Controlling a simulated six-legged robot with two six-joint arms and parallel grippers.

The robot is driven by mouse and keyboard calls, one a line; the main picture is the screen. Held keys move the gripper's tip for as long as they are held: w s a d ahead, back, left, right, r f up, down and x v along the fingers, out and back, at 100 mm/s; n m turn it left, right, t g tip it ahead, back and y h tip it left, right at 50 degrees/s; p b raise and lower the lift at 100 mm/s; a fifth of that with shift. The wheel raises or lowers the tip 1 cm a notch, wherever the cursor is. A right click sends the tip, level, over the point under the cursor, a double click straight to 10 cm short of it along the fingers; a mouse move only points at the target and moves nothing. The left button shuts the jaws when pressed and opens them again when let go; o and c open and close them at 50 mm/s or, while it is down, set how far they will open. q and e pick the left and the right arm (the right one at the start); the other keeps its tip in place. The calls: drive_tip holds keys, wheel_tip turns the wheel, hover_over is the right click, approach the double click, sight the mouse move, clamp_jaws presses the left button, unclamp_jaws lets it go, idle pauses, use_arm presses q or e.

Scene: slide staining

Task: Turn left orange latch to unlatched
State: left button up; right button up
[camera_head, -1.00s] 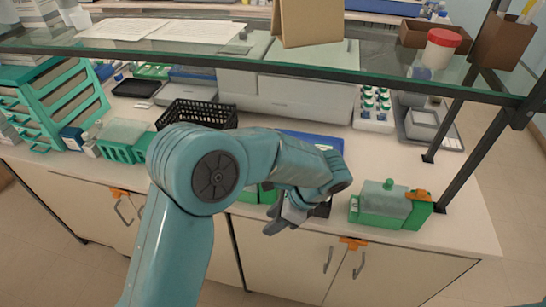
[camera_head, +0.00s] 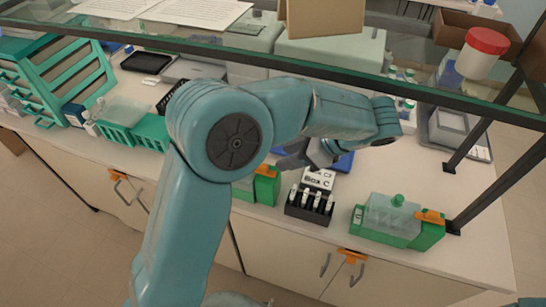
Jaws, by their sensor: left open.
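My left gripper (camera_head: 308,156) is open and empty above the counter, behind the black rack and to the right of the left green box (camera_head: 263,188). An orange latch (camera_head: 266,170) sits on top of that box, just left of my gripper; my arm hides part of the box. A similar green box (camera_head: 385,222) with a clear cover and an orange latch (camera_head: 432,216) stands at the right. Orange pieces also show on the cabinet front, at the left handle (camera_head: 118,175) and the right handles (camera_head: 352,256). My right gripper is not in view.
A black rack (camera_head: 309,206) labelled Box C, holding several vials, stands between the green boxes. The glass shelf (camera_head: 250,57) crosses above the counter, with dark posts at the right. The counter (camera_head: 475,210) is clear at the far right.

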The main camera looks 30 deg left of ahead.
sight(267, 166)
use_arm(q)
drive_tip(key=x, duration=0.7)
drive_tip(key=shift+s+a+f+p, duration=0.1)
drive_tip(key=shift+s+a+p, duration=0.2)
drive_tip(key=shift+s+p, duration=0.1)
drive_tip(key=shift+w+d, duration=0.1)
drive_tip(key=shift+w, duration=0.05)
drive_tip(key=shift+c, duration=0.6)
clamp_jaws()
